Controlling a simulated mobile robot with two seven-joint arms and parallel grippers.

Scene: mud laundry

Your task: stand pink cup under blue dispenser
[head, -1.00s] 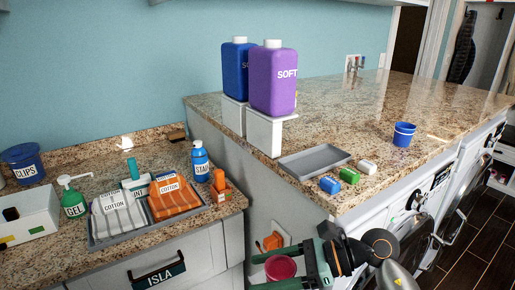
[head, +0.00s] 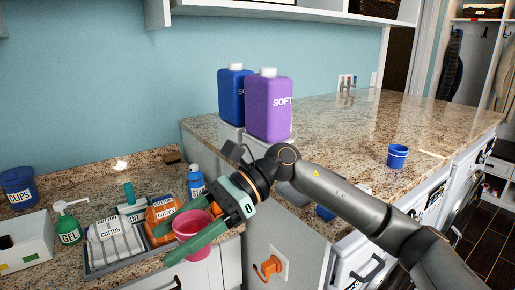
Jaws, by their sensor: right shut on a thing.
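The pink cup (head: 194,232) is held between the green fingers of my right gripper (head: 170,244). The gripper is shut on it. The cup looks roughly upright, in front of the low counter's right part, and its base is partly hidden by the near finger. The blue dispenser (head: 230,96) stands at the back left of the raised counter, partly hidden by the purple dispenser (head: 268,106) marked SOFT. My left gripper is not in view.
A blue cup (head: 397,156) stands on the raised granite counter (head: 345,128). A blue block (head: 325,213) shows beneath my arm, which hides the counter's front left. The low counter holds a tray with cotton packs, a STAIN bottle (head: 196,182) and a GEL pump bottle (head: 68,226).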

